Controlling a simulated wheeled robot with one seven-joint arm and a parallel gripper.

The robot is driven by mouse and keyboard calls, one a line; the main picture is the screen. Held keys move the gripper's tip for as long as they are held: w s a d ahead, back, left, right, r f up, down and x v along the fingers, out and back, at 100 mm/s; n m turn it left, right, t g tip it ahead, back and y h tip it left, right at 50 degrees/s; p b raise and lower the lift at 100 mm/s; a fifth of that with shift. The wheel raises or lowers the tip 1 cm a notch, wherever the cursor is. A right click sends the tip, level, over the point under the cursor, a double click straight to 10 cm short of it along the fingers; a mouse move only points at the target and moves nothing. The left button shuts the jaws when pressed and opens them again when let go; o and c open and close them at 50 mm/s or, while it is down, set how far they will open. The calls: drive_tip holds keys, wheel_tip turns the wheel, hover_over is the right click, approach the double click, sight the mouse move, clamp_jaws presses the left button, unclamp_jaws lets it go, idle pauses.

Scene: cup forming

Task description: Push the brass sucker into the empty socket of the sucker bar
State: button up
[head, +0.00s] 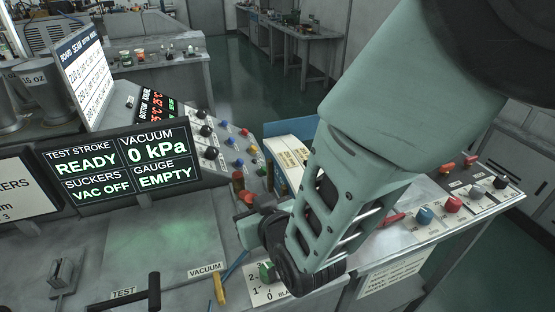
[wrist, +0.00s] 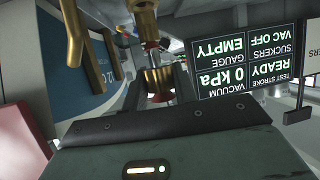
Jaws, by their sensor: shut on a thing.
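My gripper shows in the head view as a dark, partly hidden shape (head: 247,205) beyond my pale green arm, near the control knobs. In the wrist view my gripper (wrist: 159,92) is shut on a brass, stepped piece, which looks like the brass sucker (wrist: 158,76). Its far end is dim and partly covered. Another rounded brass part (wrist: 143,8) shows at the top edge of the wrist view, and brass rods (wrist: 74,38) hang at upper left. I cannot tell whether these belong to the sucker bar. I cannot make out the empty socket in either view.
The display (head: 120,160) reads READY, VAC OFF, 0 kPa and EMPTY. It appears upside down at right in the wrist view. A blue box (head: 291,128) stands behind my arm. Colored knobs (head: 453,204) line the right side. Black TEST (head: 154,292) and yellow VACUUM (head: 219,288) levers stand in front.

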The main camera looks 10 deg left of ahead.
drive_tip(key=shift+f+b, duration=0.9)
drive_tip(key=shift+f, duration=0.45)
drive_tip(key=shift+f+b, duration=1.7)
drive_tip(key=shift+b, duration=0.5)
idle(0.8)
drive_tip(key=o, duration=1)
drive_tip(key=shift+o, duration=0.2)
drive_tip(key=shift+r, duration=0.1)
drive_tip(key=b+v, duration=0.6)
drive_tip(key=v, duration=0.6)
drive_tip(key=shift+b+v, duration=2.7)
drive_tip(key=shift+b, duration=1.1)
